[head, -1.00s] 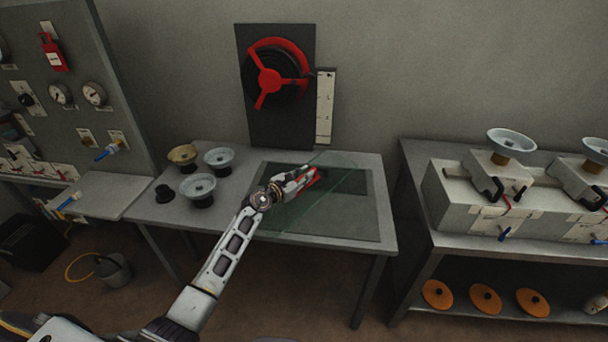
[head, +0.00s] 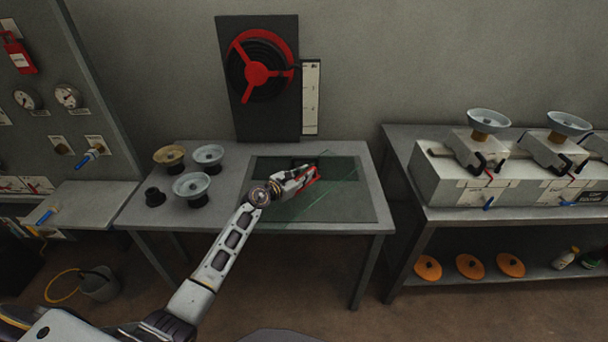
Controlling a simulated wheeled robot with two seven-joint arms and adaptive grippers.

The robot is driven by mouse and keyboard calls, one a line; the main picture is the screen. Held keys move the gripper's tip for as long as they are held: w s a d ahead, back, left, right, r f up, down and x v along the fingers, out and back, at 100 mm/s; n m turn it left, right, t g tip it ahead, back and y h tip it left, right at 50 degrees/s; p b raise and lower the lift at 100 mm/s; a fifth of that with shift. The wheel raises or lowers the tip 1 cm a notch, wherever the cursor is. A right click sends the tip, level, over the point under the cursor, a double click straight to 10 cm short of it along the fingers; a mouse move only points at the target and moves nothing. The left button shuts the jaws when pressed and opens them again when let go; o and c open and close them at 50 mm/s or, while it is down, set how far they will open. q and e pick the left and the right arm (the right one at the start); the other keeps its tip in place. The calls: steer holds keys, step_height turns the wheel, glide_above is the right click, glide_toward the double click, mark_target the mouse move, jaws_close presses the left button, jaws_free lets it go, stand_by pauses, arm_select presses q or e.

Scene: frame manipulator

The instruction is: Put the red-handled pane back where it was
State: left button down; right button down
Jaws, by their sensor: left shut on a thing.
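The clear glass pane (head: 330,190) shows as a faint greenish sheet, tilted over the dark rectangular area (head: 270,215) on the table. Its red handle (head: 312,174) is partly covered by my left gripper (head: 305,177). My left gripper is shut on the red handle. I cannot tell whether the pane touches the table. My right gripper is not in the head view.
A red wheel reel (head: 258,67) hangs on the wall behind. A second bench (head: 400,150) with grey units stands to the right, across a gap.

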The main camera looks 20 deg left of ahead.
mark_target(305, 186)
arm_select(q)
steer(key=shift+s+d+r, duration=0.1)
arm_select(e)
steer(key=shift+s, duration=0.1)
arm_select(q)
steer(key=shift+d+g, duration=0.15)
steer(key=shift+g, duration=0.15)
steer(key=shift+f, duration=0.2)
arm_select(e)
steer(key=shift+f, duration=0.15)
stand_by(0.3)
